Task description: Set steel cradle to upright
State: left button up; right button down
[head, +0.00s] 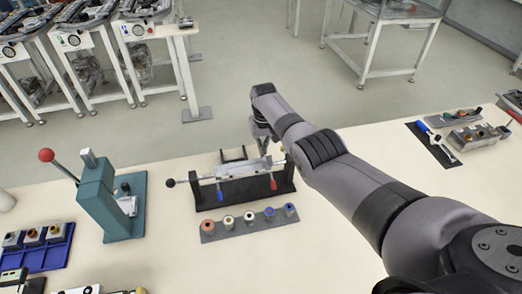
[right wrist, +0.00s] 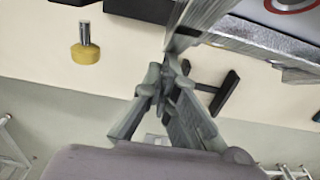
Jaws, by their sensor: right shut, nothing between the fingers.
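The steel cradle (head: 238,169) is a bright metal piece across the black stand (head: 283,181) in the middle of the table in the head view. It lies long and low there, and its exact tilt is hard to tell. My right gripper (head: 264,146) comes from above and behind it, at its right half. In the right wrist view my right gripper (right wrist: 165,88) is shut and empty, with its fingertips close to the edge of a steel part (right wrist: 210,12), likely the cradle. I cannot tell whether they touch. My left gripper is not in view.
A grey rack (head: 249,222) with several coloured plugs lies before the stand. A teal press (head: 100,200) with a red-knobbed lever stands left. A blue tray (head: 42,258) is at lower left. A dark mat (head: 432,143) with tools lies right. A yellow-based post (right wrist: 85,52) shows in the wrist view.

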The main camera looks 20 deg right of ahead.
jog(key=shift+s+f+b, duration=0.1)
jog(key=shift+f+b, duration=0.3)
jog(key=shift+f, duration=0.5)
jog(key=shift+s+f+b, duration=0.15)
jog(key=shift+f+b, duration=0.15)
jog(key=shift+f, duration=0.1)
dwell(1.4)
